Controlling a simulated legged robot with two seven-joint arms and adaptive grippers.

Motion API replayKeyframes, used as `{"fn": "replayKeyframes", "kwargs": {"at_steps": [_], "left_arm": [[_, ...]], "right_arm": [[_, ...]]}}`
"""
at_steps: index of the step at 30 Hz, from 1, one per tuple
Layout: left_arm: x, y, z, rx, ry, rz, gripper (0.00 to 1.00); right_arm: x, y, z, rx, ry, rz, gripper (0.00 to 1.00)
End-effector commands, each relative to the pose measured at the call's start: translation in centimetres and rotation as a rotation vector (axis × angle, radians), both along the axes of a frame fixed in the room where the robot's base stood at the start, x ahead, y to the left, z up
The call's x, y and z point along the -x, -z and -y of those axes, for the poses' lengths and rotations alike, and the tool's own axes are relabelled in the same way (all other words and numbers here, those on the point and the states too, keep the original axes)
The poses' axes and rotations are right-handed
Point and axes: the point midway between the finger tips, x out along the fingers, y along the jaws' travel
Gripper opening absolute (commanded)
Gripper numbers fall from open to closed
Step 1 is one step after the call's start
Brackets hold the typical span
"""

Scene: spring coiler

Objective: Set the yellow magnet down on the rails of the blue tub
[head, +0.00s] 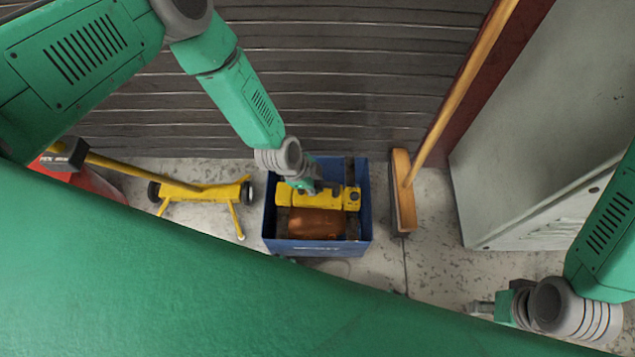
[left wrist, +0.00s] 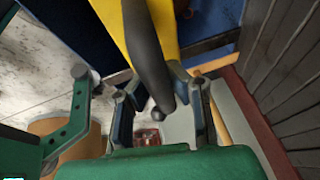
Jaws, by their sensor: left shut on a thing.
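The yellow magnet (head: 284,198) lies crosswise over the blue tub (head: 317,247) in the head view. In the left wrist view the magnet (left wrist: 112,18) has a dark handle (left wrist: 146,50) that runs between my gripper's fingers. My left gripper (head: 306,187) is above the magnet and shut on it; in the left wrist view its fingers (left wrist: 160,98) flank the handle. A dark rail (head: 349,171) shows at the tub's back right. Whether the magnet touches the rails cannot be told. My right gripper (head: 480,308) is far to the right, away from the tub, its jaws unclear.
A copper-coloured cylinder (head: 315,223) lies in the tub under the magnet. A broom (head: 403,190) stands just right of the tub, and a grey cabinet (head: 545,130) farther right. A yellow wheeled stand (head: 195,190) is on the left. A slatted wall (head: 330,90) rises behind.

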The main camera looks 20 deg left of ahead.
Motion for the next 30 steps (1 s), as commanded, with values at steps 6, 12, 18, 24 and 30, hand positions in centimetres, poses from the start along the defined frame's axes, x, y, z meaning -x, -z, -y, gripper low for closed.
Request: {"fn": "replayKeyframes", "kwargs": {"at_steps": [6, 12, 18, 24, 30], "left_arm": [[-0.10, 0.19, 0.06, 0.000, 0.000, 0.002, 0.00], [-0.09, 0.40, 0.06, 0.000, 0.000, 0.002, 0.00], [-0.10, 0.62, 0.07, 0.000, 0.000, 0.002, 0.00], [-0.10, 0.83, 0.06, 0.000, 0.000, 0.002, 0.00], [-0.09, 0.89, 0.06, 0.001, 0.001, 0.001, 0.00]], "right_arm": [[0.00, 0.24, 0.00, 0.000, 0.000, 0.000, 0.40], [0.00, 0.43, 0.00, 0.000, 0.000, 0.000, 0.40], [0.00, 0.61, 0.00, 0.000, 0.000, 0.000, 0.40], [0.00, 0.80, 0.00, 0.000, 0.000, 0.000, 0.40], [0.00, 0.84, 0.00, 0.000, 0.000, 0.000, 0.40]]}}
